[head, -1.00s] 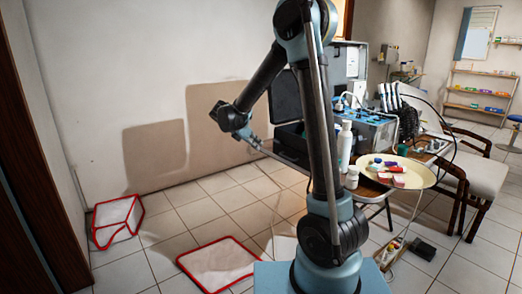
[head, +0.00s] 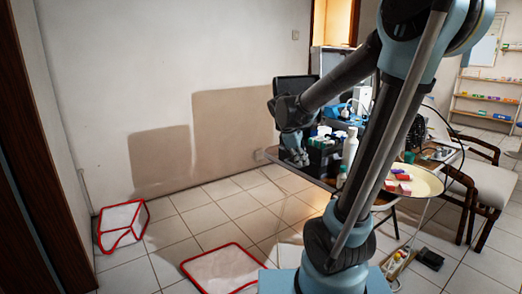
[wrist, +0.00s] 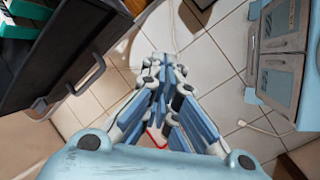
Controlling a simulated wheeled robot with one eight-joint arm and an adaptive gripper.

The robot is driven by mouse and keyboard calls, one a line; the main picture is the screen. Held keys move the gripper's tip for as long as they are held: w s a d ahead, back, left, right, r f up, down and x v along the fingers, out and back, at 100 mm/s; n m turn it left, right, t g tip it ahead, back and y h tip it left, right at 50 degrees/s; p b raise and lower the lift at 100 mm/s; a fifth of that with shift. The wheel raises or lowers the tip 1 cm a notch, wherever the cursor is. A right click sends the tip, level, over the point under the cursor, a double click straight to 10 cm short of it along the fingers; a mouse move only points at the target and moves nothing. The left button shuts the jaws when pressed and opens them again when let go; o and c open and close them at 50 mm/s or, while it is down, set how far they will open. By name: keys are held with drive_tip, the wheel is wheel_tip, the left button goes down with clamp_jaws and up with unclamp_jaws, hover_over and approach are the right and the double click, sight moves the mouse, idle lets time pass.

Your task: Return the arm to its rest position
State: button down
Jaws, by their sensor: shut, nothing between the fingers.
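My arm rises from its base in the middle of the head view and bends over to the left. My gripper (head: 296,157) hangs from the arm's end near the left edge of the table, in front of the dark case. In the wrist view my gripper (wrist: 165,75) has its fingers together, with nothing between them, and tiled floor behind. Part of the table is hidden behind my arm.
A table (head: 318,184) bears a dark open case (head: 290,86), a white bottle (head: 349,147) and a yellowish tray (head: 430,184). A red-rimmed mat (head: 222,268) and a red-edged white bin (head: 123,222) are on the floor. Chairs stand at the right. The left floor is mostly clear.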

drive_tip(key=s+d+f+m+y, duration=0.1)
drive_tip(key=s+f+m, duration=0.2)
drive_tip(key=s, duration=0.4)
drive_tip(key=s+d+f+m+y, duration=0.1)
drive_tip(key=s+f+m+y, duration=0.1)
drive_tip(key=s+m, duration=0.4)
drive_tip(key=s+d+f+m+y, duration=0.1)
drive_tip(key=s+f+m, duration=0.3)
drive_tip(key=s, duration=0.5)
drive_tip(key=shift+f+m+g, duration=0.3)
drive_tip(key=shift+m, duration=0.2)
